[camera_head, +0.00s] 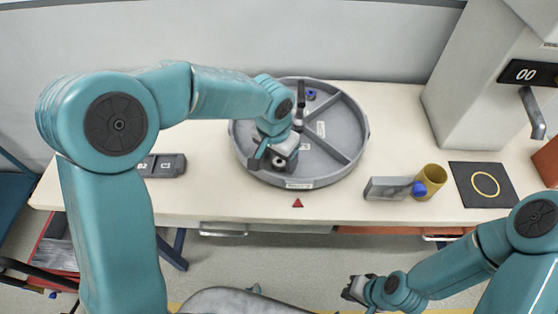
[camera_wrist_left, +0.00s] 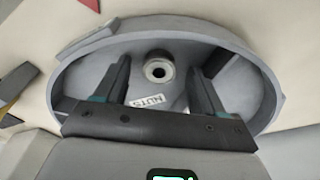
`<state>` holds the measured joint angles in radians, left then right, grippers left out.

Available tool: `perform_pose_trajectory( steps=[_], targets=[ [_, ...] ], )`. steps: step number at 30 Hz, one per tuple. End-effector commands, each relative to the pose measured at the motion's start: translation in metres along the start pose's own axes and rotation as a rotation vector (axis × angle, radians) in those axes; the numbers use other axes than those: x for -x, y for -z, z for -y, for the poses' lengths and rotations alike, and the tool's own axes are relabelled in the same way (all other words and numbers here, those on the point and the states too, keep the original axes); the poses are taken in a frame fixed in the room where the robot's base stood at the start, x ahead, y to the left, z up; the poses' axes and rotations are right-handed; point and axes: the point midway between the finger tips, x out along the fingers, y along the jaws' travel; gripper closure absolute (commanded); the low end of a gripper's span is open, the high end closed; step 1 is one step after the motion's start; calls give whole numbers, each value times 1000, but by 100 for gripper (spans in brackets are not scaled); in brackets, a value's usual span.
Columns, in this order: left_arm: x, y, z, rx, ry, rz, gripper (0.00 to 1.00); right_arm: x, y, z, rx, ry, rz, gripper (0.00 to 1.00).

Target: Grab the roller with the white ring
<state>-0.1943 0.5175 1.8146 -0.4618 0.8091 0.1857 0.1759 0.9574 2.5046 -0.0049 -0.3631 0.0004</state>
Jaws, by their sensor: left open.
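A round grey tray (camera_head: 361,142) with dividers stands on the table. A small roller (camera_wrist_left: 158,70) with a pale ring around a dark centre is in the tray compartment in the left wrist view; it also shows under my gripper in the head view (camera_head: 280,161). My left gripper (camera_wrist_left: 157,80) is open, its two fingers pointing into that compartment on either side of the roller in the picture. Whether they are level with it I cannot tell. My right gripper (camera_head: 355,289) is low in front of the table, away from the tray; its jaws are too small to read.
A label reading NUTS (camera_wrist_left: 147,101) lies near the roller. A blue piece (camera_head: 311,94) is in a far compartment. A red triangle (camera_head: 298,203) marks the table front. Right are a grey block (camera_head: 388,188), yellow cup (camera_head: 432,180) and black mat (camera_head: 483,184). A dark box (camera_head: 162,166) sits left.

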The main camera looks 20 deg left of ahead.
Motion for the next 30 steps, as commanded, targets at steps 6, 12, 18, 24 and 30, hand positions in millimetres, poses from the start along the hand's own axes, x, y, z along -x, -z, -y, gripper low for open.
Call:
perform_pose_trajectory(
  steps=[6,12,18,24,30],
  targets=[
    [-5,1,1,1,0,-1,31,0,0,0,0,0,0,100],
    [-5,1,0,1,0,-1,73,0,0,0,0,0,0,100],
    [-4,1,0,1,0,-2,94,0,0,0,0,0,0,100],
    [-2,1,1,1,1,-3,94,0,0,0,0,0,0,100],
    [21,5,1,2,1,-6,94,0,0,0,0,0,0,100]
  ],
)
